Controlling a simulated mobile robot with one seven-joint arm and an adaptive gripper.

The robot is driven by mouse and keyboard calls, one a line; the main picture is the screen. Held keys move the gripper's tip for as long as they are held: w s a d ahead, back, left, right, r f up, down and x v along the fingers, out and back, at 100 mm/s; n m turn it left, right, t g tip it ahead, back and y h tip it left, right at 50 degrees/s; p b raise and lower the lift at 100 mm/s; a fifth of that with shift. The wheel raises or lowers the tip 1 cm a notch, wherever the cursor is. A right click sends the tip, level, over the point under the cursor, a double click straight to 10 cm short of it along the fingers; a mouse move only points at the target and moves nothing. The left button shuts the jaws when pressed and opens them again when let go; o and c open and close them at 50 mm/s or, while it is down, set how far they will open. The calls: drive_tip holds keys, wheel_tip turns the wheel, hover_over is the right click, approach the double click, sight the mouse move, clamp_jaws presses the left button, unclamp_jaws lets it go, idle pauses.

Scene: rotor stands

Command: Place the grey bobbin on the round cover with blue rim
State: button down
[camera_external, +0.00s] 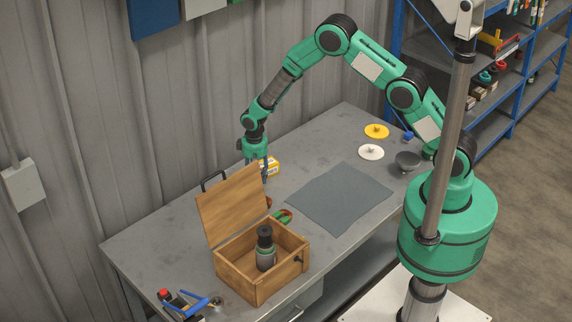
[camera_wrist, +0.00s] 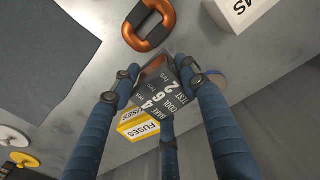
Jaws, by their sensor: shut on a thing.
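My gripper (camera_wrist: 165,85) is shut on a dark grey piece (camera_wrist: 166,92) with white lettering, seen between its fingers in the wrist view. I cannot tell whether this piece is the bobbin. In the external view my gripper (camera_external: 257,170) is low over the back of the table, and its held piece is not clear. A round thing with a blue edge (camera_wrist: 217,79) shows partly behind the right finger in the wrist view. I cannot tell whether it is the cover. A grey flared piece (camera_external: 407,160) stands at the table's right end.
A yellow fuses box (camera_wrist: 138,126) is close to the fingers. An orange-brown link (camera_wrist: 149,25) and a white box (camera_wrist: 242,12) lie nearby. An open wooden box (camera_external: 238,276) holds a dark flask (camera_external: 265,249). White (camera_external: 371,152) and yellow (camera_external: 377,131) discs lie beyond the bare grey mat (camera_external: 338,197).

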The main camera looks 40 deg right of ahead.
drive_tip(key=w+a, duration=0.1)
drive_tip(key=w, duration=0.3)
drive_tip(key=w+a, duration=0.1)
drive_tip(key=w, duration=0.3)
drive_tip(key=w+a+f, duration=0.1)
drive_tip(key=w+a, duration=0.1)
drive_tip(key=w, duration=0.2)
drive_tip(key=shift+w+f, duration=0.1)
drive_tip(key=shift+w, duration=0.25)
drive_tip(key=shift+f, duration=1.75)
drive_tip(key=shift+f+b, duration=0.1)
drive_tip(key=shift+b, duration=0.25)
drive_tip(key=c, duration=0.9)
unclamp_jaws()
drive_tip(key=shift+c, duration=0.2)
drive_tip(key=shift+s, duration=0.1)
wheel_tip(320, 180, up, 12)
drive_tip(key=shift+p, duration=0.35)
